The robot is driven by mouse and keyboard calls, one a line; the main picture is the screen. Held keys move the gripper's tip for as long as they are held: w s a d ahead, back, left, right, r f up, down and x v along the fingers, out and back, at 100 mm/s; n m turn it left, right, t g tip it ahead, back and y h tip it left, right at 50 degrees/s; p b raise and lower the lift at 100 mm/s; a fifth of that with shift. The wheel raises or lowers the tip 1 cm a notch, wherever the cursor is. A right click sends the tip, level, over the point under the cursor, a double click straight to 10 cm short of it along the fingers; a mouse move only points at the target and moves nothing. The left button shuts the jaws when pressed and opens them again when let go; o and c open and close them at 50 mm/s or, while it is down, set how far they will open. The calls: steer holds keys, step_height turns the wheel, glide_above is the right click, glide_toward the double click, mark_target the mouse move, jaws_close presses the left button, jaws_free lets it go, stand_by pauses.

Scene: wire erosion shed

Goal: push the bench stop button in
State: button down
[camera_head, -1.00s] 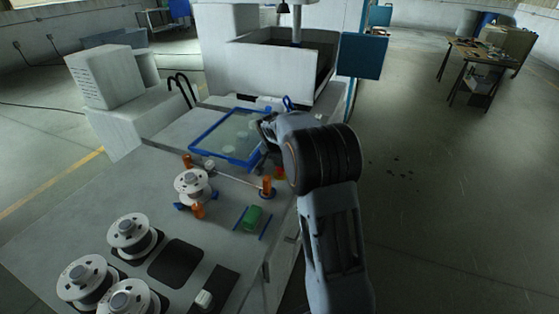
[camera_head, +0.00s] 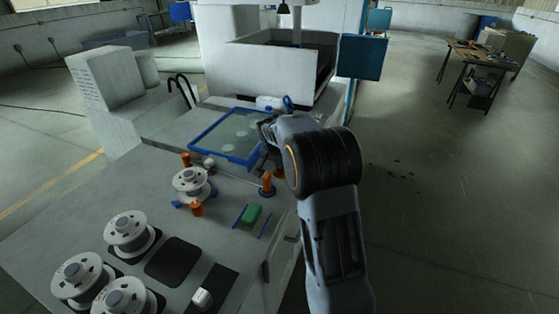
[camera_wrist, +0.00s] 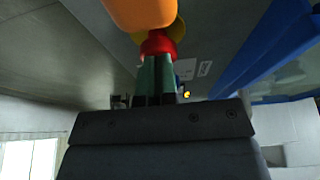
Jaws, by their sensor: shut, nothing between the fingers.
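The red stop button (camera_wrist: 158,45) shows in the wrist view with part of its yellow base (camera_wrist: 178,27) behind it. My gripper (camera_wrist: 157,60) is shut and empty, its green fingertips right at the red cap; they look to be against it, but how far the cap is in cannot be told. In the head view my gripper (camera_head: 264,162) is low over the bench's right edge, beside an orange post, and hides the button.
The orange post (camera_head: 267,182) is close to my gripper and also shows large in the wrist view (camera_wrist: 140,10). A blue-framed tray (camera_head: 205,153) lies behind.

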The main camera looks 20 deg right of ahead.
steer(key=shift+s+p, duration=0.1)
steer(key=shift+p, duration=0.2)
steer(key=w+v, duration=0.1)
steer(key=v, duration=1.3)
steer(key=shift+d+r+p, duration=0.2)
steer(key=shift+d+p, duration=0.1)
steer(key=shift+w, duration=0.1)
steer(key=s+a+f+n+y, duration=0.1)
steer(key=s+a+n, duration=0.1)
steer(key=s, duration=0.6)
steer(key=s+a+f+n+y, duration=0.1)
steer(key=s+a+f+n, duration=0.1)
steer(key=s, duration=0.7)
steer(key=s+a+f+n+t+y, duration=0.1)
steer(key=s+a+n, duration=0.3)
steer(key=s, duration=0.4)
steer(key=shift+s+a+f+n, duration=0.15)
steer(key=shift+s+f+n, duration=0.2)
steer(key=shift+f+n, duration=0.25)
steer(key=shift+s+f, duration=0.1)
steer(key=shift+f, duration=0.05)
